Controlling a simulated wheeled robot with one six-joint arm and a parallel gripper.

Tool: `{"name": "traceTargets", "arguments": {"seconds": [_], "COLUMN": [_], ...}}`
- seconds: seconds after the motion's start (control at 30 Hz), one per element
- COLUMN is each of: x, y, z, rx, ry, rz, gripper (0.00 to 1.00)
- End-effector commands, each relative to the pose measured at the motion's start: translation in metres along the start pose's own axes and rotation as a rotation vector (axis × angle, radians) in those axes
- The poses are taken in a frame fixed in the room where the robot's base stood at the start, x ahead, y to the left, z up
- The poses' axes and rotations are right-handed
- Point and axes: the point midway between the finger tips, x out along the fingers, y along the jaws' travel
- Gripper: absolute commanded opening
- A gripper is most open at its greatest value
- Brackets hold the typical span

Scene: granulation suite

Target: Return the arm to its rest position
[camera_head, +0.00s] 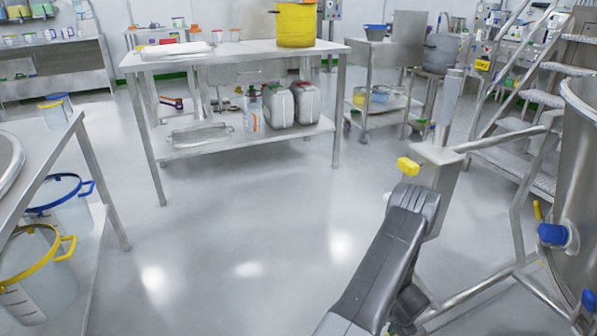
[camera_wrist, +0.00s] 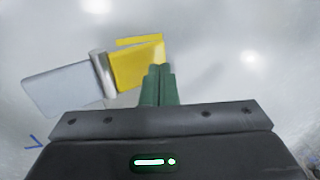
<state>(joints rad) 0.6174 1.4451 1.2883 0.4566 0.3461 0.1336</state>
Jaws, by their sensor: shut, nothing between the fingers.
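My gripper (camera_wrist: 158,72) shows in the wrist view as two green fingers pressed together. They are shut with nothing between them. The fingertips are in front of, or beside, a yellow piece (camera_wrist: 137,67) with a silver collar and a pale grey block; I cannot tell whether they touch it. In the head view, a dark grey link of my arm (camera_head: 380,262) rises from the bottom edge, right of centre. The fingers cannot be made out there.
A yellow knob (camera_head: 408,167) sits by a steel post close to my arm. A steel vessel (camera_head: 580,190) with blue fittings stands at the right. A steel table (camera_head: 240,57) is ahead, and another (camera_head: 42,160) is at the left. The floor between is clear.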

Motion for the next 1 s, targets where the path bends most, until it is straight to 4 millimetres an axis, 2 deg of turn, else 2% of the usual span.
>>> {"name": "traceTargets", "arguments": {"seconds": [0.03,0.17,0.67,0.77,1.0], "x": [0.007,0.014,0.007,-0.006,-0.051], "y": [0.002,0.004,0.002,-0.001,-0.013], "z": [0.0,0.0,0.0,0.0,0.0], "rx": [0.001,0.002,0.001,-0.001,-0.01], "ry": [0.0,0.001,0.001,0.001,0.0], "rz": [0.0,0.0,0.0,0.0,-0.001], "gripper": [0.0,0.0,0.0,0.0,0.0]}}
